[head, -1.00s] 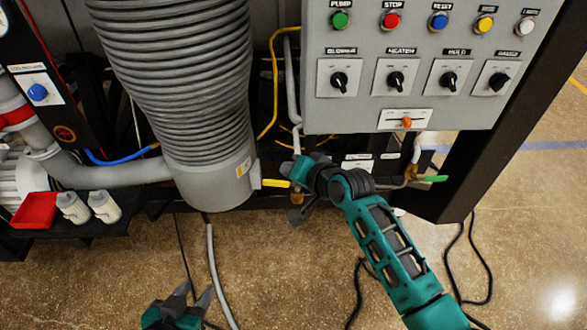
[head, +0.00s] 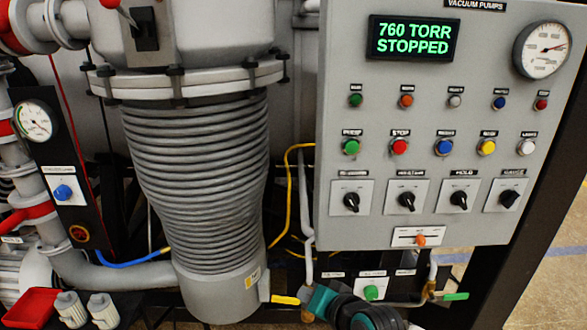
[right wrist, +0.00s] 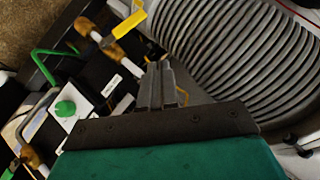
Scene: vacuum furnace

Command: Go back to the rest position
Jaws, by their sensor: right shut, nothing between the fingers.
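My right gripper (head: 318,302) is at the bottom edge of the head view, below the control panel and just right of the yellow valve handle (head: 285,299). Its fingers are cut off or hidden there. In the right wrist view my right gripper (right wrist: 161,68) is shut, its two grey fingers together with nothing between them. The fingers point toward the yellow handle (right wrist: 129,25) and the ribbed bellows (right wrist: 240,60); I cannot tell the exact gap. My left gripper is not in view.
The control panel (head: 345,120) reads 760 TORR STOPPED. The grey bellows (head: 200,170) stands left of it. A red tray (head: 30,306) is at lower left. Floor is open at far right.

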